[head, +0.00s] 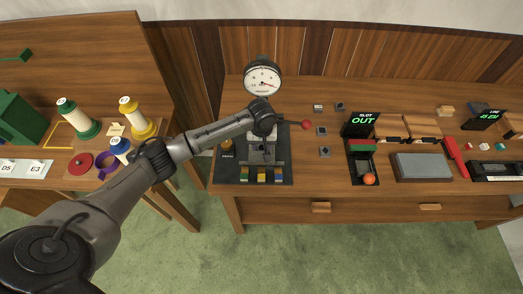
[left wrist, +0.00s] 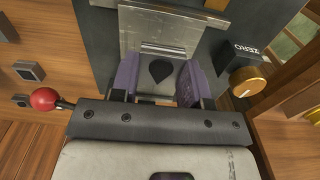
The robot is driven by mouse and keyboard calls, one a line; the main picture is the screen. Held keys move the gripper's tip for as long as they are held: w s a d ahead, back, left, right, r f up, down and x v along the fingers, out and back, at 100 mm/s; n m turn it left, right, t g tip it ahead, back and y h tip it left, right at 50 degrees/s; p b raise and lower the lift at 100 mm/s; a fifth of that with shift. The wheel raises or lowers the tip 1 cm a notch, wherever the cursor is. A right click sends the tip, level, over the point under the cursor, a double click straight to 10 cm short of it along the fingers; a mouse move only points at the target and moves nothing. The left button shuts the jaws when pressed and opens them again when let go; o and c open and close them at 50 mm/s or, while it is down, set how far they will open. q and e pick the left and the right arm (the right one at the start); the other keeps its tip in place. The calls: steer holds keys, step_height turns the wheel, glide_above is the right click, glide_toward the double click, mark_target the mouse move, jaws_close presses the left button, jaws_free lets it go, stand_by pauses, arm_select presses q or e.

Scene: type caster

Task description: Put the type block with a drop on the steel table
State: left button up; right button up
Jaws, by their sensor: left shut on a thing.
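The type block with a black drop mark (left wrist: 161,72) sits between the purple fingers of my left gripper (left wrist: 160,85), which is shut on it. A steel plate (left wrist: 160,30) stands right beyond the block in the left wrist view; I cannot tell whether the block touches the steel below it. In the head view my left gripper (head: 262,138) is over the dial-gauge device, and the arm hides the block. A flat grey slab (head: 423,167) lies further right on the bench; I cannot tell which steel surface is the table meant. My right gripper is not in view.
The dial gauge (head: 263,79) rises behind my left gripper. A red ball knob (left wrist: 43,99) and a brass ZERO knob (left wrist: 249,87) flank it. Small dark blocks (head: 324,152) and a SLOT OUT sign (head: 361,123) stand to the right. Thread spools (head: 133,117) are on the left table.

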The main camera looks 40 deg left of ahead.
mark_target(262, 151)
arm_select(q)
steer(key=shift+f, duration=2)
steer(key=shift+f, duration=0.15)
steer(key=o, duration=1)
step_height(262, 151, up, 12)
steer(key=shift+r+p, duration=0.15)
steer(key=shift+p, duration=0.3)
steer(key=s+d+f+m+t+h, duration=0.1)
steer(key=s+d+f+m, duration=0.5)
steer(key=s+d+f, duration=0.55)
steer(key=s+r+m+t, duration=0.1)
steer(key=s, duration=0.6)
steer(key=s+r+m, duration=0.1)
steer(key=s, duration=0.5)
steer(key=s+r+m+t, duration=0.1)
steer(key=s+m, duration=0.1)
steer(key=s, duration=0.5)
steer(key=shift+s+d+r+t+y, duration=0.1)
steer(key=shift+s+r+t+y, duration=0.05)
steer(key=shift+s+t+y, duration=0.2)
